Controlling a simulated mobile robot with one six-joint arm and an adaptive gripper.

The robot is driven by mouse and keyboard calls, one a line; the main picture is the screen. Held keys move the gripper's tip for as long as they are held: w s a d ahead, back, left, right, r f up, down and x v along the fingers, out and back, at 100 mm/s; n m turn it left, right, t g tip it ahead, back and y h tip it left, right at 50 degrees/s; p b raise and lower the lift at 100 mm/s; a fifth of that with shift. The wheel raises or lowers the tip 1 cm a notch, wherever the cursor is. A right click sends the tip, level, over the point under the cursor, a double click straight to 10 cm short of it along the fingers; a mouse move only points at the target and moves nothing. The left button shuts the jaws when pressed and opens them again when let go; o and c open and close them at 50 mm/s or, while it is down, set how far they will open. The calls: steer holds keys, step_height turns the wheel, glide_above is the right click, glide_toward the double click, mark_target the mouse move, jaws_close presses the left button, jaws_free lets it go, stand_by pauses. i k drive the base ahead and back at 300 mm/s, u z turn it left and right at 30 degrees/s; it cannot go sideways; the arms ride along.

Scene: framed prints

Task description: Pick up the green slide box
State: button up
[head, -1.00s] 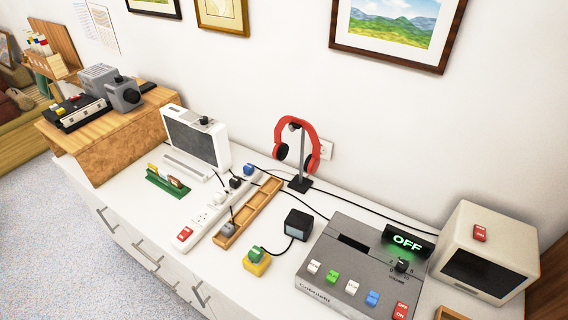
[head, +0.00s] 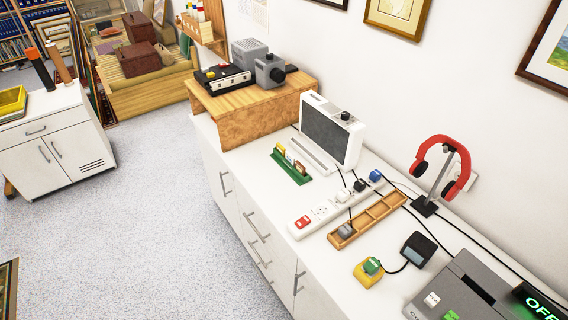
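A long, low green holder (head: 289,171) with several small upright pieces in it, yellow, white and brown, stands on the white cabinet top; it looks like the green slide box. It sits near the cabinet's front edge, just in front of the white panel device (head: 329,132). Another small green piece (head: 372,266) sits on a yellow block (head: 366,275) farther right. My gripper is not in view, so its state does not show.
A white power strip (head: 319,211) with plugs and a wooden compartment tray (head: 367,222) lie to the right of the holder. A wooden stand (head: 246,130) with grey devices is behind left. Red headphones (head: 463,165) hang near the wall. Open carpeted floor (head: 150,220) lies left.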

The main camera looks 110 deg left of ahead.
mark_target(295, 174)
steer(key=u, duration=5.1)
steer(key=k, duration=0.15)
steer(key=z, duration=0.85)
